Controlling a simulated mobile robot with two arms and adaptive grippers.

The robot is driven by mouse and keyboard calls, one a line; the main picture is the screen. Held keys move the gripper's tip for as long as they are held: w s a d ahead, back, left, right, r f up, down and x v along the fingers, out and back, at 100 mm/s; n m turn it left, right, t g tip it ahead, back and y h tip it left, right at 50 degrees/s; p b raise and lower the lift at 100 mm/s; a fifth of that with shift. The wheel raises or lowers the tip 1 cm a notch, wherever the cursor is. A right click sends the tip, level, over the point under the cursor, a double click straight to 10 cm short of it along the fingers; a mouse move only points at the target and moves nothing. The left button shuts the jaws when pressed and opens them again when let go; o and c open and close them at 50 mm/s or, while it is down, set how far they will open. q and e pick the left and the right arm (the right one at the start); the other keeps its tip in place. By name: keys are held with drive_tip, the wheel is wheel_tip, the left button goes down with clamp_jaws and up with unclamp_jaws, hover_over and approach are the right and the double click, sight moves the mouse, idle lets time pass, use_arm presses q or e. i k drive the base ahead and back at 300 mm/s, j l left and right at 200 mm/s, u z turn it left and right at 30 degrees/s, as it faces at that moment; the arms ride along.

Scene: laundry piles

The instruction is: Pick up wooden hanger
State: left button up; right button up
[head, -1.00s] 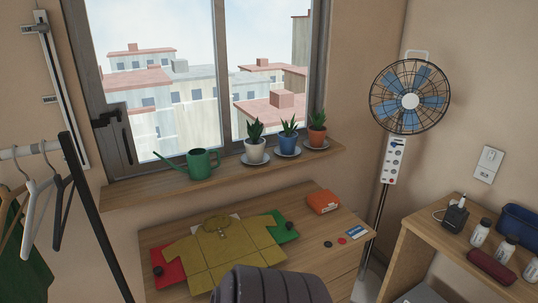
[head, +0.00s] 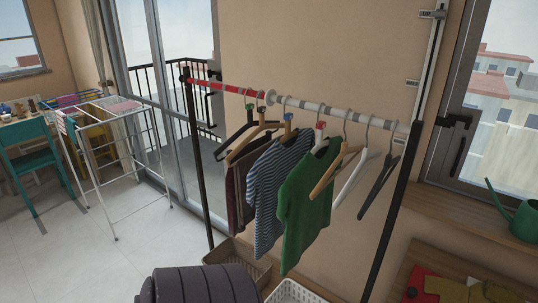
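An empty wooden hanger (head: 327,180) hangs on the rail of the clothes rack (head: 401,200), just right of the green T-shirt (head: 306,195). Its left arm overlaps the shirt. A second wooden hanger (head: 243,147) hangs further left, near a dark garment; I cannot tell whether it carries that garment. An empty white hanger (head: 358,175) and an empty black hanger (head: 379,186) hang close to the right of the first wooden one. Neither of my grippers is in view.
A striped shirt (head: 269,190) hangs left of the green one. Baskets (head: 292,292) stand under the rack. A white drying rack (head: 117,165) stands at left on open floor. The wooden table (head: 402,270) and windowsill (head: 465,207) are at right.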

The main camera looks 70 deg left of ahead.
sight(345, 150)
drive_tip(key=u, duration=1.7)
